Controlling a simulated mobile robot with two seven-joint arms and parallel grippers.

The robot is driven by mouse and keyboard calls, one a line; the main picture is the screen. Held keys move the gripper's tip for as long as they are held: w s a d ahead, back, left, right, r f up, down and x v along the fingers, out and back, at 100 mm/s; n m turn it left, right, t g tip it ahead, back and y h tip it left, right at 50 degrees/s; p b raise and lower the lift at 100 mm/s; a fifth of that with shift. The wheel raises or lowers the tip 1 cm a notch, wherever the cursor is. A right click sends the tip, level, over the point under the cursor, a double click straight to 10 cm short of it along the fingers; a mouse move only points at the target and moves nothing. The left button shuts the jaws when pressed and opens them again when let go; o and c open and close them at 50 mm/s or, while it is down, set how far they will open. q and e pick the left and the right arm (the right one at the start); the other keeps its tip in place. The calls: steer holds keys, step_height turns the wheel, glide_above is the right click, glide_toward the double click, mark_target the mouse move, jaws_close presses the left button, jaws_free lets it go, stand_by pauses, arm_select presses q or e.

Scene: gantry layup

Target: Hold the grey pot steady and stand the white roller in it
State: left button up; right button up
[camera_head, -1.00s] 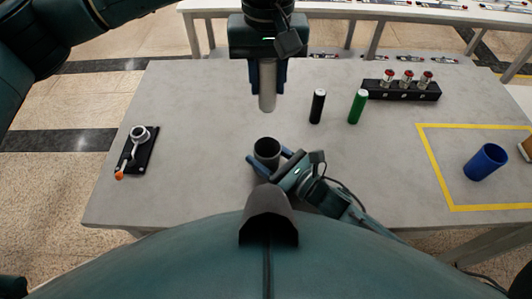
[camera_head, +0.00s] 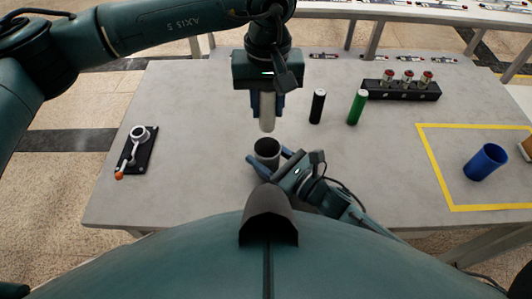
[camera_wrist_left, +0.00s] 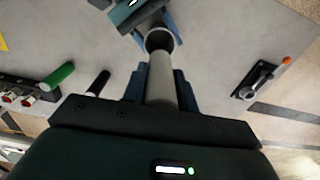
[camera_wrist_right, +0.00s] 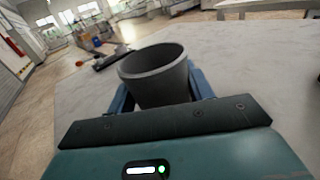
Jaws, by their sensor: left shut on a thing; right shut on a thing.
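The grey pot (camera_head: 267,148) stands on the table near its front, with its dark open mouth up. My right gripper (camera_head: 268,163) is shut on the pot from the right; the right wrist view shows the pot (camera_wrist_right: 156,76) between the blue fingers. My left gripper (camera_head: 267,103) points down and is shut on the white roller (camera_head: 267,122). The roller hangs upright, its lower end just above and behind the pot's mouth in the head view. In the left wrist view the roller (camera_wrist_left: 162,78) points toward the pot (camera_wrist_left: 160,41); any gap is hard to judge.
A black roller (camera_head: 317,106) and a green roller (camera_head: 357,107) stand right of the left gripper. A black rack (camera_head: 402,92) holds red-topped items behind. A blue cup (camera_head: 485,162) stands inside the yellow outline. A black fixture with lever (camera_head: 138,152) lies left.

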mark_target(267, 129)
arm_select(q)
steer(key=shift+f, duration=3.45)
steer(key=o, duration=1.2)
steer(key=shift+c, duration=0.2)
step_height(267, 129, up, 12)
steer(key=shift+r, duration=0.1)
arm_select(e)
steer(key=o, duration=1)
steer(key=shift+o, duration=0.2)
